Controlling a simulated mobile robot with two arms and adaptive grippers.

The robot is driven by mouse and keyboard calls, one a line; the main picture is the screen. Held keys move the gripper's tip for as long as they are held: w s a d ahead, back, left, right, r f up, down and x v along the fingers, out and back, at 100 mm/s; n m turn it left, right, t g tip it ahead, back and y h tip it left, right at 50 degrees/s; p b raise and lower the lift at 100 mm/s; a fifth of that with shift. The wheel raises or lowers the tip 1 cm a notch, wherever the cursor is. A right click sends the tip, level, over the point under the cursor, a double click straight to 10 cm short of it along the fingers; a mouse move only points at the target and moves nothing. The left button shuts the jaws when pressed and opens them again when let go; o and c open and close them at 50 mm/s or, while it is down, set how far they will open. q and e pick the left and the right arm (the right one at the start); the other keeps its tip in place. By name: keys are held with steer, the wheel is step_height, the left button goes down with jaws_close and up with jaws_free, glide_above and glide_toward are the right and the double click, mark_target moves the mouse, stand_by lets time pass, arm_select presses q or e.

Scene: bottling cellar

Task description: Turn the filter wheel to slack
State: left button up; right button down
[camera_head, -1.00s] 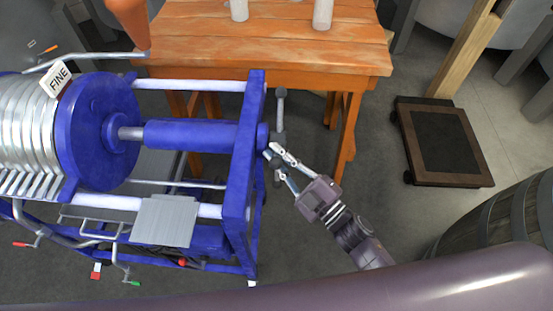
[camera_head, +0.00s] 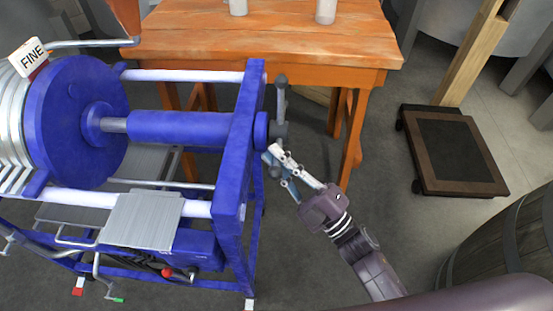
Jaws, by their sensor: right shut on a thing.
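The filter press (camera_head: 245,145) is a blue frame with a blue spindle (camera_head: 180,127), a round blue pressure plate (camera_head: 75,120) and pale filter plates at the left. The filter wheel (camera_head: 280,108) is a grey bar-like handle at the right end of the frame, seen nearly edge-on. My right gripper (camera_head: 272,158) is at the lower part of the wheel, its fingers shut on it; the exact contact is partly hidden by the fingers. My left gripper does not show.
An orange wooden table (camera_head: 270,40) with pale cylinders on it stands behind the press. A dark platform scale (camera_head: 450,150) stands on the floor at the right. A barrel (camera_head: 510,235) is at the lower right. A FINE sign (camera_head: 28,56) tops the filter plates.

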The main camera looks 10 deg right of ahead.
steer(key=shift+f, duration=0.1)
steer(key=c, duration=2)
jaws_free()
steer(key=shift+o, duration=0.2)
steer(key=shift+s, duration=0.1)
steer(key=v, duration=1.2)
steer(key=shift+c, duration=0.4)
